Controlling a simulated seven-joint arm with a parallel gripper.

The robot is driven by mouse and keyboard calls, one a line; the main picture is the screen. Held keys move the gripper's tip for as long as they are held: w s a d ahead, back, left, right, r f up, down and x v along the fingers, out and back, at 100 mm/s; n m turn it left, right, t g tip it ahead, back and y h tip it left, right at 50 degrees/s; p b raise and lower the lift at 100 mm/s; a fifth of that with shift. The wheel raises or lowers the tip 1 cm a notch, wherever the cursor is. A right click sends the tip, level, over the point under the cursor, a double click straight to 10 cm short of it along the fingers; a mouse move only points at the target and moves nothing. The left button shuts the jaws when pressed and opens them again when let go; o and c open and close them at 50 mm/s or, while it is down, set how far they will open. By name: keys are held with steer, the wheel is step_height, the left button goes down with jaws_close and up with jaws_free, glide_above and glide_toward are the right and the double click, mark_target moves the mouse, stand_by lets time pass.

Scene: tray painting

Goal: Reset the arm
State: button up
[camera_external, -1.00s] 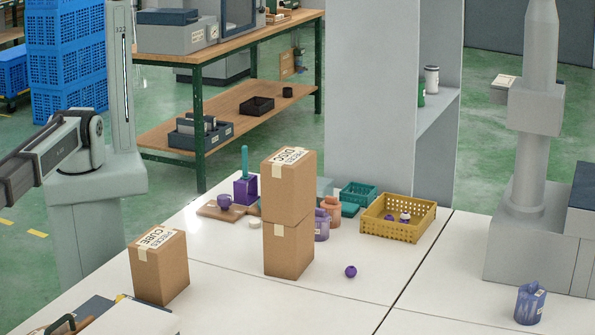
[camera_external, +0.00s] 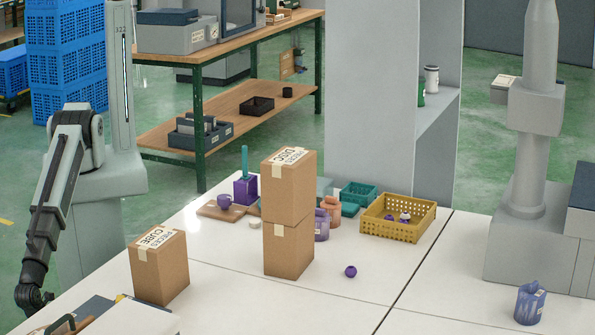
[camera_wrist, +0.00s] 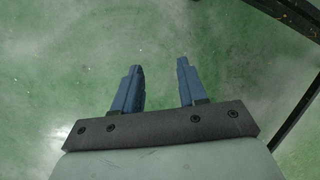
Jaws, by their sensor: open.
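My arm hangs down at the left edge in the external view, beside the white table (camera_external: 240,305). Its lower end (camera_external: 33,298) is near the bottom left, off the table's left side, and the fingers are hard to make out there. In the wrist view my gripper (camera_wrist: 160,80) shows two blue fingers apart with nothing between them. Only green floor lies beyond the fingertips.
Two stacked cardboard boxes (camera_external: 288,215) and a single box (camera_external: 160,265) stand on the table. A yellow crate (camera_external: 397,232) holds small purple and white pieces. A purple ball (camera_external: 351,271) and a purple jar (camera_external: 530,303) lie to the right. A dark frame (camera_wrist: 297,110) shows at the wrist view's right.

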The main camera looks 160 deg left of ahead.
steer(key=s+a+f+n+g+h, duration=0.1)
steer(key=s+a+f, duration=0.1)
steer(key=s+a, duration=0.3)
steer(key=s+a+f+n+g, duration=0.1)
steer(key=s+a, duration=0.4)
steer(key=s, duration=0.7)
steer(key=s+a+f+n+g+h, duration=0.1)
steer(key=s+a+f+g, duration=0.1)
steer(key=s+a+f, duration=0.3)
steer(key=s+a, duration=0.1)
steer(key=s, duration=0.3)
steer(key=shift+s+f+g+h, duration=0.15)
steer(key=shift+g+h, duration=0.15)
steer(key=shift+a, duration=0.1)
